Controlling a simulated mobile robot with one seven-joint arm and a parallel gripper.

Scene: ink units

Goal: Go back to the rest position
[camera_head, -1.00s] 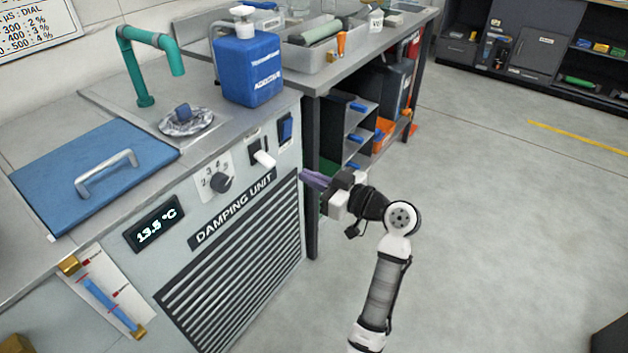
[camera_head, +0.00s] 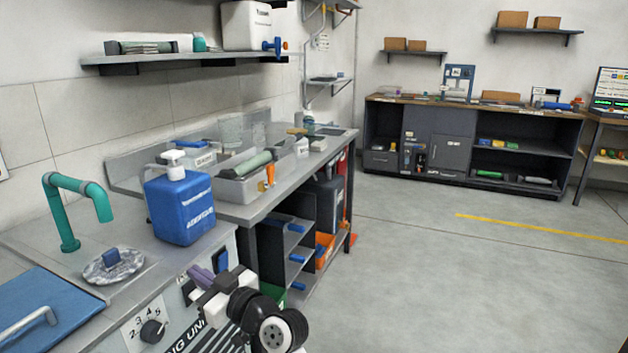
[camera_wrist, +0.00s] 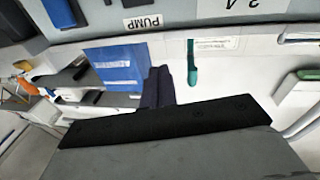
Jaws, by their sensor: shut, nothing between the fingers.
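My gripper (camera_head: 202,280) is at the lower middle of the head view, in front of the damping unit (camera_head: 125,310). Its purple fingers are together and empty, pointing up and left. They also show in the wrist view (camera_wrist: 158,85), closed, with the picture upside down. In the head view the gripper and arm cover part of the unit's front panel, including the switch area. The dial (camera_head: 152,331) shows left of the gripper. I cannot tell the exact gap between the fingers and the panel.
A blue jug (camera_head: 180,208) stands on the unit's top behind the gripper, beside a teal tap (camera_head: 75,205). A metal bench (camera_head: 245,212) with a grey tray continues behind. Open shelves sit under it. The floor (camera_head: 450,290) to the right is clear.

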